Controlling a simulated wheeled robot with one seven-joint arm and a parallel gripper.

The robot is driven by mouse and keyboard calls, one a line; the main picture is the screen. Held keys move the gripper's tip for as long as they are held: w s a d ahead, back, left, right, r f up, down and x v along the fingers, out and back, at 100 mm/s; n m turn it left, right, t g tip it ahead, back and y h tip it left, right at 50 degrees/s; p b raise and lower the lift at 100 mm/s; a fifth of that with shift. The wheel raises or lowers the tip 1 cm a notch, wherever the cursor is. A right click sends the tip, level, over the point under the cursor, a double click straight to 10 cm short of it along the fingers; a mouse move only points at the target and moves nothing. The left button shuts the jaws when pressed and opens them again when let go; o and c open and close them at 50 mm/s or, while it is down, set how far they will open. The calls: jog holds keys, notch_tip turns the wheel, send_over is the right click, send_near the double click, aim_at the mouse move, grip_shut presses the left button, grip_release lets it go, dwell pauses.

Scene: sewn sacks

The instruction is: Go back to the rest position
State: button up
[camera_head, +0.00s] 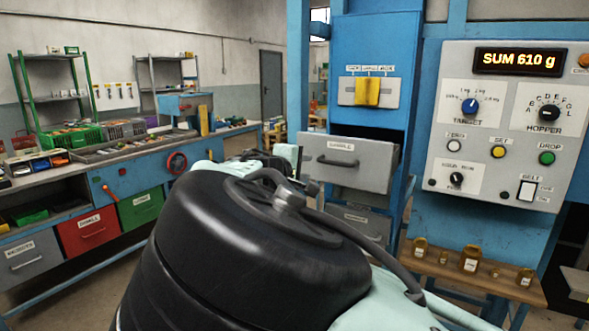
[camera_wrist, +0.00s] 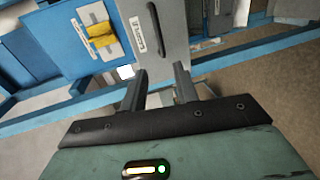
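My gripper (camera_wrist: 160,70) shows in the wrist view with its two dark fingers apart and nothing between them. Beyond the fingertips is a grey drawer front with a dark handle (camera_wrist: 156,22); the fingers look clear of the handle. In the head view this grey labelled drawer (camera_head: 345,176) stands pulled out of the blue machine. My arm's large black joint (camera_head: 250,245) fills the lower middle of the head view. It hides much of what lies behind it, and the fingers cannot be made out clearly there.
A control panel (camera_head: 505,125) reads "SUM 610 g". A yellow lever (camera_head: 367,92) sits above the drawer. A wooden bench (camera_head: 440,272) with small brown jars stands at right. A blue workbench (camera_head: 120,180) with crates and drawers runs along the left. Open floor (camera_head: 75,285) lies at lower left.

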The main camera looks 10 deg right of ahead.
jog(key=s+d+f+m+g+y, duration=0.1)
jog(key=s+d+f+m+g, duration=0.2)
jog(key=f, duration=0.4)
jog(key=s+d+f+g+y, duration=0.2)
jog(key=s+d+f+g, duration=0.2)
jog(key=d+f, duration=0.25)
jog(key=s+a+f+m+g+y, duration=0.1)
jog(key=s+a+f+g+y, duration=0.2)
jog(key=s, duration=0.6)
jog(key=s+a+r+g+y, duration=0.1)
jog(key=s+a+r+y, duration=0.1)
jog(key=s, duration=1.2)
jog(key=s+a+r+n+g+y, duration=0.1)
jog(key=s+r+y, duration=0.1)
jog(key=s, duration=1.2)
jog(key=shift+s+a+r+b, duration=0.25)
jog(key=shift+a+b, duration=0.1)
jog(key=shift+w, duration=0.1)
